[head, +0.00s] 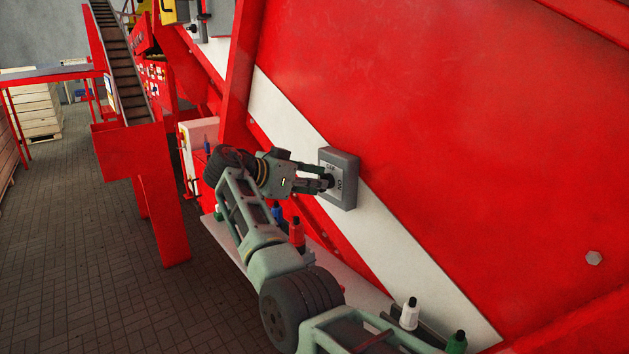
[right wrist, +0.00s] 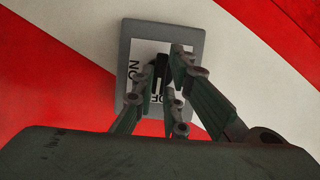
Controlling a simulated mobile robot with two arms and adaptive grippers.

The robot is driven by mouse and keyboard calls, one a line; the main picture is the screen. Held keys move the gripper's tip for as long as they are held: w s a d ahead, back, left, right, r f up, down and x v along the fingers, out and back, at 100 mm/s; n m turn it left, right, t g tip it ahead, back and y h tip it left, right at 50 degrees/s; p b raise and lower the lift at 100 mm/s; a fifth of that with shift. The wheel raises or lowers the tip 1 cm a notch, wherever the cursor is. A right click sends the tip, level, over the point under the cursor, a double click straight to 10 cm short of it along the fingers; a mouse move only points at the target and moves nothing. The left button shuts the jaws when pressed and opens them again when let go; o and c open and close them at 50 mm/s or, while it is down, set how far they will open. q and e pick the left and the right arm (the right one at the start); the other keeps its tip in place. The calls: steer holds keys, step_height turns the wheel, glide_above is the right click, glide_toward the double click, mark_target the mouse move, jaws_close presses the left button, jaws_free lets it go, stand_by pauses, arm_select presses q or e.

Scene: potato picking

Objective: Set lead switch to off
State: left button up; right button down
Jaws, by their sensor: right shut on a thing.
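The lead switch is a grey box (head: 347,163) on the white stripe of the red machine wall. Its pale plate bears the lettering ON and a partly covered second label. In the right wrist view the box (right wrist: 128,38) fills the upper middle, with a dark knob (right wrist: 161,72) at its centre. My right gripper (head: 328,181) reaches the switch face from the left. Its fingers, also in the right wrist view (right wrist: 170,75), are shut on the knob and hide part of it and the lettering. My left gripper is not in view.
The red machine wall (head: 480,110) rises close behind the switch. A pale ledge below carries a red bottle (head: 297,232), a white bottle (head: 409,314) and a green one (head: 456,343). A conveyor (head: 122,60) and wooden crates (head: 30,105) stand at left. The paved floor (head: 90,235) there is open.

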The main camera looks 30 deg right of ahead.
steer(key=shift+f, duration=0.25)
steer(key=c, duration=1.8)
jaws_free()
steer(key=shift+s, duration=0.1)
steer(key=shift+c, duration=0.2)
steer(key=shift+o, duration=0.2)
steer(key=shift+d, duration=0.15)
steer(key=shift+r, duration=0.1)
steer(key=v, duration=1.2)
